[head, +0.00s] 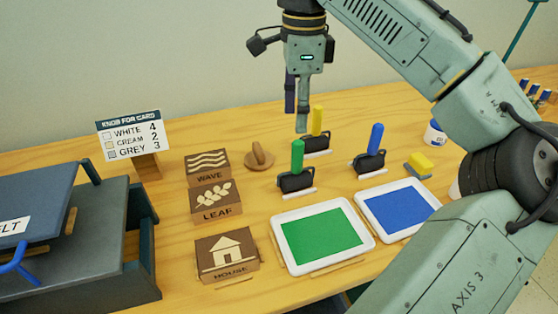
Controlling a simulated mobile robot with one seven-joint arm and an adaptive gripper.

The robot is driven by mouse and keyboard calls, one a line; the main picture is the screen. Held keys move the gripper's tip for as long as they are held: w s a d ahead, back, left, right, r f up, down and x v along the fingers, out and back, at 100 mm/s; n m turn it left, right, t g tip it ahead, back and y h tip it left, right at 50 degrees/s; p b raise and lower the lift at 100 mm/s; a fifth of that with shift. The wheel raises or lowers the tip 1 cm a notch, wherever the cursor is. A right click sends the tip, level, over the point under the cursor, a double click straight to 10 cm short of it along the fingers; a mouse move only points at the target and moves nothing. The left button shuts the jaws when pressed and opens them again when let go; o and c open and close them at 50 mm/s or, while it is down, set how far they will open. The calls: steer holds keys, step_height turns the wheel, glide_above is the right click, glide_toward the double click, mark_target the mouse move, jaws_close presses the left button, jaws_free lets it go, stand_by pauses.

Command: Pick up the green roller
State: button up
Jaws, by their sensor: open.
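The green roller (297,157) stands with its green handle upright in a black holder behind the green ink tray (368,248). My gripper (298,118) is open and empty, pointing down.
Printing blocks marked wave (207,176), leaf (216,214) and house (226,267) line the left. A wooden knob-shaped object (259,157), blue ink tray (432,190), yellow sponge (419,161) and card sign (130,134) stand nearby. A dark press (145,225) fills the left edge.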

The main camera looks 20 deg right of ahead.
mark_target(298, 142)
steer(key=f, duration=0.5)
steer(key=shift+s+d+f, duration=0.1)
steer(key=shift+s+d, duration=0.15)
steer(key=shift+w+f+p, duration=0.25)
steer(key=shift+f+p, duration=0.1)
steer(key=shift+f, duration=1.05)
steer(key=shift+w+f+p, duration=0.2)
steer(key=shift+f+p, duration=0.15)
steer(key=shift+f, duration=1)
steer(key=shift+a, duration=0.1)
steer(key=shift+c, duration=0.3)
jaws_close()
